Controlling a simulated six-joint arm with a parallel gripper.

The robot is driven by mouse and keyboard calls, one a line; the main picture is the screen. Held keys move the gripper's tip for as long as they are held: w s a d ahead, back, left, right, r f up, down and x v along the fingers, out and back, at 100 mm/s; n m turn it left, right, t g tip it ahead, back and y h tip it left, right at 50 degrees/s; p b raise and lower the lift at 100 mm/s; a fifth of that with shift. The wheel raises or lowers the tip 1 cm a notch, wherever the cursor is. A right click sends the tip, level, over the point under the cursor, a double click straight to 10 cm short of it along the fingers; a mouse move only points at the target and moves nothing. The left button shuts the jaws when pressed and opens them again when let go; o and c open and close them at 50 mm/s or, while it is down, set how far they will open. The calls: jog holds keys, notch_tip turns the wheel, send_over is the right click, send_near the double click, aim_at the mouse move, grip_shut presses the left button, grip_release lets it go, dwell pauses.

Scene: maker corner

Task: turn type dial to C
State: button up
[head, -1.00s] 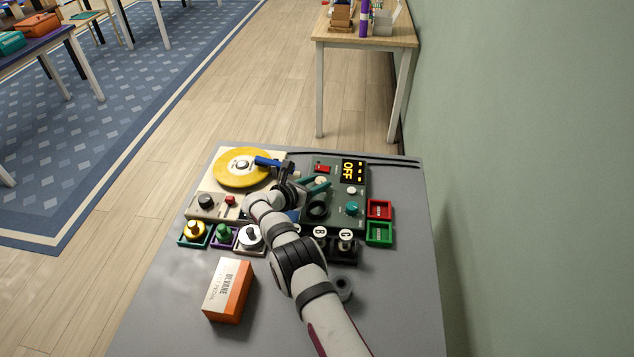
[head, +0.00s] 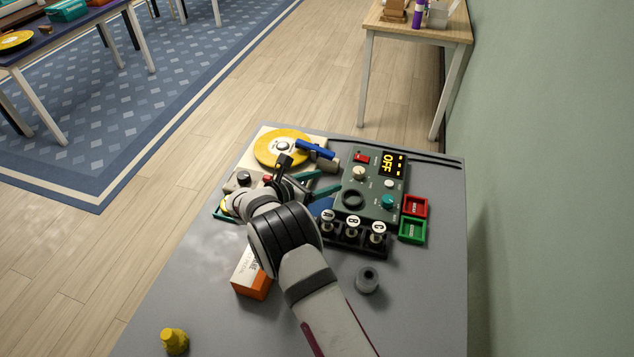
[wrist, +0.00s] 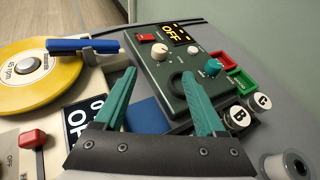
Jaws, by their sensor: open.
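The dark green control panel (head: 372,190) has a cream knob (head: 358,174) and a teal knob (head: 388,202). Both knobs also show in the wrist view, cream (wrist: 160,51) and teal (wrist: 212,67). I cannot read which is the type dial, nor any letter marks around them. The panel's display (head: 392,163) reads OFF. My gripper (head: 328,182) is open and empty, its teal fingers at the panel's left edge, apart from both knobs. In the wrist view the cream knob stands beyond the gap between the fingertips (wrist: 160,80).
A turntable with a yellow disc (head: 282,147) and blue arm stands left of the panel. Lettered pegs (head: 353,223) stand in front of it, red (head: 415,206) and green (head: 412,230) trays at right. An orange-white box (head: 250,275) and grey spool (head: 368,280) lie nearer.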

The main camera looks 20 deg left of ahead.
aim_at(358, 170)
jog(key=shift+v, duration=1.2)
jog(key=shift+s+d+t+y, duration=0.2)
jog(key=shift+d+y, duration=0.1)
jog(key=shift+d, duration=0.15)
jog(key=shift+s+d+t+y, duration=0.2)
jog(key=shift+d+y, duration=0.1)
jog(key=shift+d, duration=0.15)
jog(key=x, duration=1.5)
jog(key=shift+w+f, duration=0.25)
jog(key=shift+w, duration=0.05)
grip_shut()
